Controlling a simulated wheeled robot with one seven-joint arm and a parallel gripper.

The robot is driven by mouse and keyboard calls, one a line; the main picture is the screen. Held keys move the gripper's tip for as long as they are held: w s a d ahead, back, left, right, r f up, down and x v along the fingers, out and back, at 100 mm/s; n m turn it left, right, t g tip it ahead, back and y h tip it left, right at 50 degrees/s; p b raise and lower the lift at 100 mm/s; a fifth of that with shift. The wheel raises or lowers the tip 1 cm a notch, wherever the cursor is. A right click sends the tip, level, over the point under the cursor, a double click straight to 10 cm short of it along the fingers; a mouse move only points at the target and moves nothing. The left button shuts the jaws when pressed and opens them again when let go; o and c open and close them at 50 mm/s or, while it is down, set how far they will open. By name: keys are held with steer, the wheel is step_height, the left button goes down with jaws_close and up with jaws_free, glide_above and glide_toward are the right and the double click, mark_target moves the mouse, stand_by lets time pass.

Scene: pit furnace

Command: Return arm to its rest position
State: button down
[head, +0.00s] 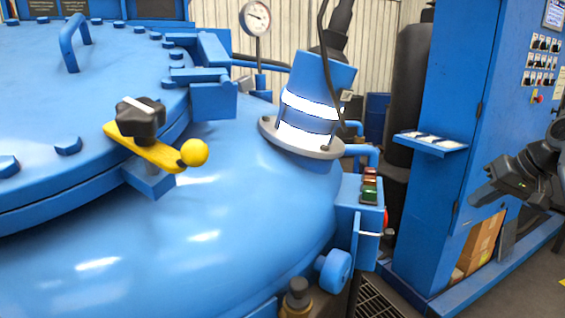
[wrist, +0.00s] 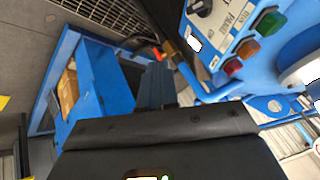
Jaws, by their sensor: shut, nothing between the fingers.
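My gripper (head: 476,196) is at the right of the head view, in front of the tall blue cabinet, pointing left and slightly down. It is shut and holds nothing. In the wrist view the dark gripper body fills the lower middle, with the closed fingers (wrist: 156,86) above it. The part of my arm behind the gripper runs off the right edge of the head view. The blue furnace vessel (head: 240,230) is on the left, well apart from my gripper.
A yellow lever (head: 143,148) with a ball knob sits at the lid's edge. A button box (head: 367,205) is on the furnace's right side; its buttons also show in the wrist view (wrist: 250,45). The blue cabinet (head: 478,90) has a small shelf (head: 431,144) and cardboard boxes (head: 478,246) below.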

steer(key=s+a+f+m+t, duration=0.1)
steer(key=s+a+f, duration=0.2)
steer(key=a+f, duration=0.5)
steer(key=s+a+f+t, duration=0.15)
steer(key=a+f, duration=0.25)
steer(key=f, duration=0.7)
steer(key=s+a+f+t+h, duration=0.1)
steer(key=s+a+f, duration=0.4)
steer(key=s, duration=0.3)
steer(key=s+a+f+t+h, duration=0.1)
steer(key=s+a+f, duration=0.4)
steer(key=s, duration=0.2)
steer(key=s+a+r+t+h, duration=0.1)
steer(key=s+a, duration=0.1)
steer(key=s, duration=0.8)
steer(key=s+a+r+h, duration=0.1)
steer(key=s+a+r, duration=0.1)
steer(key=s, duration=0.7)
steer(key=s+a+r+n+t+y, duration=0.1)
steer(key=s+r+n, duration=0.3)
steer(key=s+r, duration=0.9)
steer(key=shift+s+a+r+t, duration=0.15)
steer(key=shift+s+r+t, duration=0.2)
steer(key=shift+s+t, duration=0.45)
